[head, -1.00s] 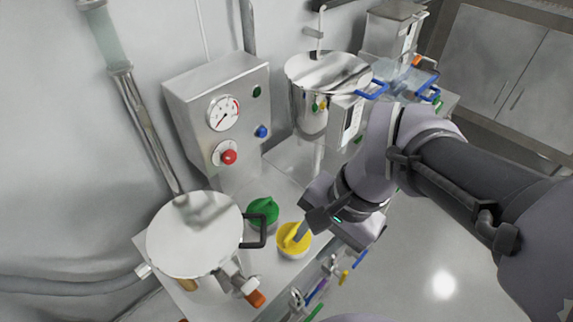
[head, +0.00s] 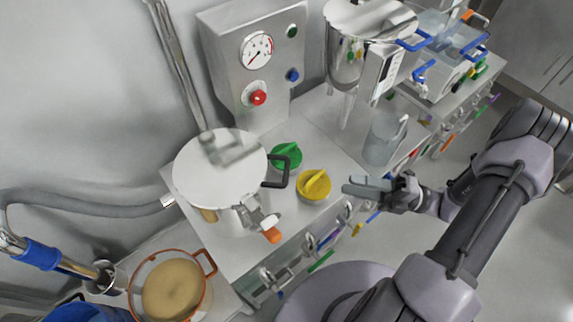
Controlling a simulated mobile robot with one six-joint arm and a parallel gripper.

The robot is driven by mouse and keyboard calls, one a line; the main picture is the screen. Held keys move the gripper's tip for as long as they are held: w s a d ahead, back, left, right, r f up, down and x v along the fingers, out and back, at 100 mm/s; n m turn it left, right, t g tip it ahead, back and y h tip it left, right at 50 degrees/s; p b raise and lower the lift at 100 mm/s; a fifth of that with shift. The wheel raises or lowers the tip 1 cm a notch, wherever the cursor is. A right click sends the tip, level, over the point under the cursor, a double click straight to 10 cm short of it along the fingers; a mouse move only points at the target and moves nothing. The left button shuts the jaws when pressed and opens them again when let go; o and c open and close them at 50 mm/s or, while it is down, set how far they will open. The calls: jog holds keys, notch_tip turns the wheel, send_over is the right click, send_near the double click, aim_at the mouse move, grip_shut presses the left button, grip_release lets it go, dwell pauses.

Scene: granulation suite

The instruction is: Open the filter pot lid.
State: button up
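A round metal pot stands at the left of the bench, its flat shiny lid (head: 220,165) lying closed on top. A black loop handle (head: 287,165) sticks out from the lid's right side. A metal clamp or valve (head: 250,213) with an orange tip (head: 272,235) is at the pot's front edge. I take this to be the filter pot; no label is readable. My gripper (head: 350,187) is right of the yellow knob, apart from the pot and its handle. Its fingers point left and overlap in this view, so their opening is unclear. I see nothing held.
A green knob (head: 287,156) and a yellow knob (head: 313,186) sit between pot and gripper. A control box (head: 255,65) with gauge and red button stands behind. A grey jug (head: 383,138), a lidded steel vessel (head: 350,55) and an orange-rimmed pan (head: 205,300) are nearby.

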aim_at(286, 170)
jog(key=b+x, duration=0.3)
jog(key=x, duration=1.4)
jog(key=shift+f, duration=0.15)
jog(key=shift+s, duration=0.1)
grip_shut()
dwell(0.3)
